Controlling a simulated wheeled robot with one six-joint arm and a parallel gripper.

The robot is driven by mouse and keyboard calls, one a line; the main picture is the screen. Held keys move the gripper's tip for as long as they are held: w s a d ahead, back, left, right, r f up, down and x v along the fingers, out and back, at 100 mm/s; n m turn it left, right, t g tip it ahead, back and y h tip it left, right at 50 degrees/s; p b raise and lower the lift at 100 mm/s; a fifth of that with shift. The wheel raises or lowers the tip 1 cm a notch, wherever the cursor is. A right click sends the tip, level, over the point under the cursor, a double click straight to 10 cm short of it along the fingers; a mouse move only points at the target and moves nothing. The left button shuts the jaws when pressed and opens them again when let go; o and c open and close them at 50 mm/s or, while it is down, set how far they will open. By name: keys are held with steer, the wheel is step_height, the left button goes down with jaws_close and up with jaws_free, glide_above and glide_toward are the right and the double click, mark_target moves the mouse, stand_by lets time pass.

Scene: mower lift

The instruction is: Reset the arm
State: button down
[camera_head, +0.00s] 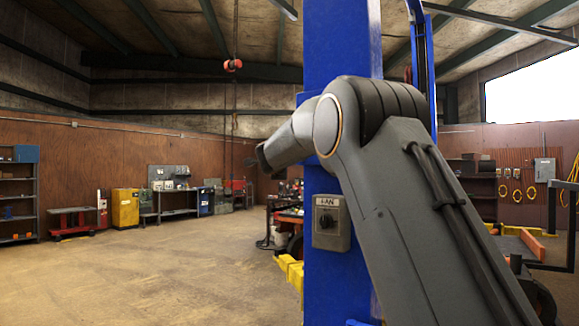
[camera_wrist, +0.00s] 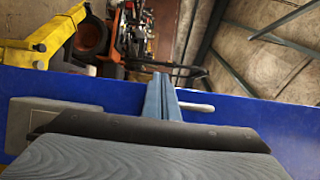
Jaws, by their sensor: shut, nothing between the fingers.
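My arm rises from the lower right in the head view and bends left at a round joint in front of a blue post (camera_head: 342,270). Its dark far end shows left of the post, where the fingers cannot be made out. In the wrist view my gripper (camera_wrist: 162,78) is shut, its two bluish fingers side by side with nothing between them. The blue post (camera_wrist: 260,115) runs across behind them. A grey switch box (camera_head: 329,222) with a dark knob is fixed to the post, below the forearm. Its grey body (camera_wrist: 45,112) shows partly hidden in the wrist view.
Open floor (camera_head: 160,270) lies to the left. A yellow cabinet (camera_head: 125,208), a red cart (camera_head: 70,222) and workbenches stand along the far wall. A machine with a black-and-orange wheel (camera_wrist: 92,37) and a yellow part (camera_wrist: 40,42) are beyond the post. A red hoist block (camera_head: 233,65) hangs above.

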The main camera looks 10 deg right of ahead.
steer(key=s+a+b, duration=0.1)
steer(key=s+a, duration=0.2)
steer(key=a, duration=0.2)
steer(key=s+a+f+n+g+y, duration=0.15)
steer(key=s+f+n, duration=0.4)
steer(key=f, duration=0.55)
steer(key=s+a+f+n+g+y, duration=0.1)
steer(key=s+f+n+g+y, duration=0.25)
steer(key=s+f, duration=0.5)
steer(key=s+a+f+n+g+y, duration=0.2)
steer(key=s+f+n, duration=0.3)
steer(key=f, duration=0.8)
steer(key=s+d+f+n+g, duration=0.1)
steer(key=s+f+n+g, duration=0.1)
steer(key=s+f, duration=0.4)
steer(key=s+d+f+n+g, duration=0.2)
steer(key=s+f, duration=0.5)
steer(key=s, duration=0.9)
steer(key=s+d+f+n+g, duration=0.2)
steer(key=s+f+n+g, duration=0.2)
steer(key=s+f, duration=0.3)
steer(key=s, duration=0.4)
steer(key=shift+s+g+h+b, duration=0.15)
steer(key=shift+g+h+b, duration=0.15)
steer(key=shift+g+h, duration=0.1)
steer(key=shift+d+r, duration=0.1)
